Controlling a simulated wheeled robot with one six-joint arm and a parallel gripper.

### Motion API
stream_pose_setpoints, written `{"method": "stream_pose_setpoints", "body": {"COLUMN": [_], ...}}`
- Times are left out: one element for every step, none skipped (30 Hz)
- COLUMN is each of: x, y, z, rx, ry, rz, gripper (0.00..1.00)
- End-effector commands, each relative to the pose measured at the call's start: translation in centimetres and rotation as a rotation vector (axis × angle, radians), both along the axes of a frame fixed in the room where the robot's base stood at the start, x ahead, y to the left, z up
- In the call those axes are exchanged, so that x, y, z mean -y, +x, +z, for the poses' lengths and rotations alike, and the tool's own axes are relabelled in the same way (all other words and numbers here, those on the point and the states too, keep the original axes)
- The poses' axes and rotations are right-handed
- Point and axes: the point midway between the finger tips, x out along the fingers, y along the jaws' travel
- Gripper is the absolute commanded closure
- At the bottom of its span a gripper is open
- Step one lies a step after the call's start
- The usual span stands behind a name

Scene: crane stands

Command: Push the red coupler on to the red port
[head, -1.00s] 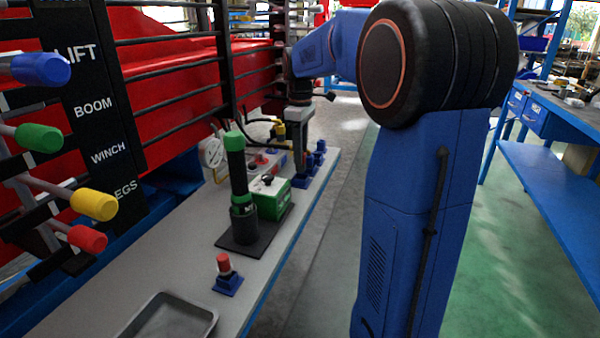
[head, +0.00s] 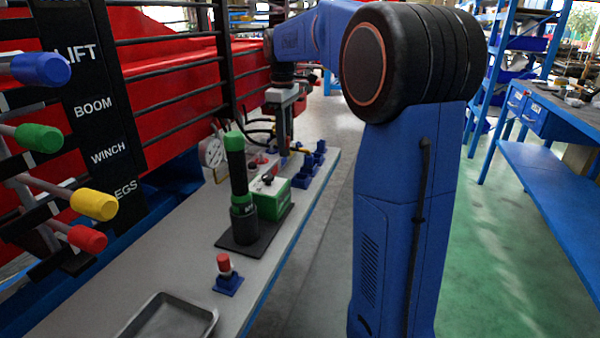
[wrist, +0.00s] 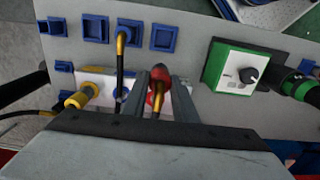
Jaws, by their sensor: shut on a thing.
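My gripper (wrist: 160,82) is shut on the red coupler (wrist: 159,73) in the wrist view. The coupler shows between the two grey fingers, with a yellow-and-black hose (wrist: 157,100) running from it. In the head view my gripper (head: 284,150) is at the far end of the bench, over the hose fittings, and the coupler is hard to make out there. I cannot clearly make out the red port in the wrist view; the coupler and fingers cover that area. Whether the coupler touches the port cannot be told.
A yellow coupler (wrist: 80,96) and a hose in a blue fitting (wrist: 121,92) sit left of my gripper. Blue holders (wrist: 96,28) line the bench. A green box (wrist: 235,68) with a knob stands right. A green-topped black cylinder (head: 238,185) stands nearer on the bench.

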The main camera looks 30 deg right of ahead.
Motion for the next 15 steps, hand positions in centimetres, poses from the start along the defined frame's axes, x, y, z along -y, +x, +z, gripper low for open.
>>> {"method": "stream_pose_setpoints", "body": {"x": [-0.6, -0.9, -1.3, -1.5, -1.8, -2.2, -2.5, -2.7, -2.9, -3.1, -3.3, -3.6, -3.8, -4.0, -4.1], "y": [0.8, 1.1, 1.7, 2.0, 2.4, 2.9, 3.2, 3.5, 3.8, 4.0, 4.3, 4.6, 4.8, 5.0, 5.2], "z": [0.6, 1.0, 1.4, 1.8, 2.1, 2.6, 2.9, 3.1, 3.4, 3.7, 3.9, 4.2, 4.5, 4.6, 4.8], "rx": [0.001, 0.001, 0.001, 0.001, 0.001, 0.001, 0.001, 0.0, 0.0, 0.001, 0.001, 0.001, 0.001, 0.0, 0.0], "ry": [0.0, 0.0, 0.0, 0.0, 0.0, 0.0, 0.0, 0.0, 0.0, -0.001, 0.0, 0.0, 0.0, 0.0, 0.0], "rz": [0.002, 0.003, 0.003, 0.002, 0.002, 0.002, 0.002, 0.002, 0.002, 0.001, 0.001, 0.001, 0.001, 0.001, 0.001], "gripper": [0.99, 0.99, 0.99, 0.99, 0.99, 0.99, 0.99, 0.99, 0.99, 0.99, 0.99, 0.99, 0.99, 0.99, 0.99]}}
